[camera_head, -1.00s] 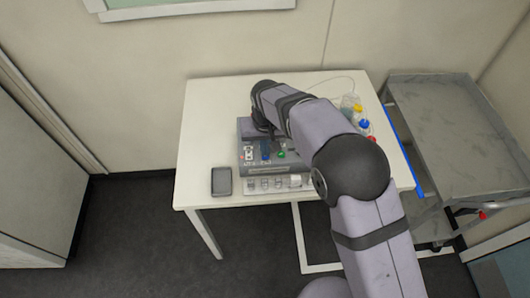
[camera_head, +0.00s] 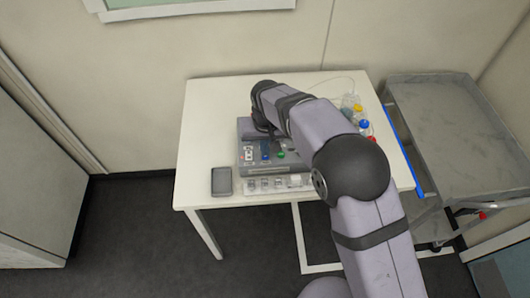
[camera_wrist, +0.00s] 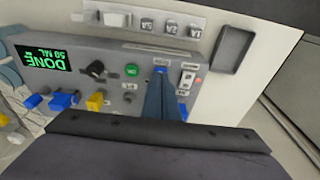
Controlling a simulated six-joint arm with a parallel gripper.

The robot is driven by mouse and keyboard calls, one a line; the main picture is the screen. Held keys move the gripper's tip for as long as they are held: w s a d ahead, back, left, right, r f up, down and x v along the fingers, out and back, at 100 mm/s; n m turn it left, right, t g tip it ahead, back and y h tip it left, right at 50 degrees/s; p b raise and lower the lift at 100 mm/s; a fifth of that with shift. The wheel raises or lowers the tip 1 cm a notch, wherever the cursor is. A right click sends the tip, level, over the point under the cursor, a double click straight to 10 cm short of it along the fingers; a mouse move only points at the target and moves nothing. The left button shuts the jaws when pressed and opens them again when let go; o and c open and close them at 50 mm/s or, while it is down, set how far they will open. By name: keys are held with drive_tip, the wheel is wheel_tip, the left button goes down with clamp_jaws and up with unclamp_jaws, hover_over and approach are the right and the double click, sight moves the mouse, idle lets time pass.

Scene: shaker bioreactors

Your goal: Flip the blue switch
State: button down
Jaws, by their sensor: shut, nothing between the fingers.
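The grey shaker control panel (camera_wrist: 118,85) fills the middle of the wrist view; the same unit (camera_head: 270,170) sits on the white table in the head view. A small blue part (camera_wrist: 160,70), apparently the blue switch, shows at the tips of my gripper (camera_wrist: 160,80). The fingers are shut together, with nothing seen between them. The fingertips look very close to this blue part; I cannot tell whether they touch. Another blue part (camera_wrist: 182,109) shows just right of the fingers. The fingers hide some of the panel.
A green button (camera_wrist: 131,71), a black knob (camera_wrist: 96,69) and a green-lit display (camera_wrist: 43,58) lie left of the fingers. A white and red switch (camera_wrist: 187,77) is right. A dark tray-like object (camera_head: 222,181) lies on the table. A grey cart (camera_head: 450,125) stands right.

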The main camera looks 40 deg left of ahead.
drive_tip(key=shift+f+b, duration=0.4)
drive_tip(key=shift+f, duration=0.3)
idle(0.9)
drive_tip(key=shift+r, duration=0.1)
wheel_tip(320, 180, up, 7)
drive_tip(key=p, duration=0.5)
idle(0.4)
idle(0.5)
drive_tip(key=s+d+f+n+g+h, duration=0.1)
drive_tip(key=s+d+f, duration=0.3)
drive_tip(key=d, duration=0.3)
drive_tip(key=s+d+f+n+g+h, duration=0.1)
drive_tip(key=s+d+f+n+h, duration=0.1)
drive_tip(key=s+d+f, duration=0.35)
drive_tip(key=s+d+r+m+g+b, duration=0.1)
drive_tip(key=d+r+m, duration=0.25)
drive_tip(key=d, duration=1.05)
drive_tip(key=s+d+r+m, duration=0.1)
drive_tip(key=d+r+m, duration=0.25)
drive_tip(key=d, duration=0.95)
drive_tip(key=w+d+r+m+t+y+b, duration=0.1)
drive_tip(key=w+d+r+m, duration=0.3)
drive_tip(key=d, duration=0.5)
drive_tip(key=shift+w+m+t+y, duration=0.4)
drive_tip(key=shift+w+m, duration=0.1)
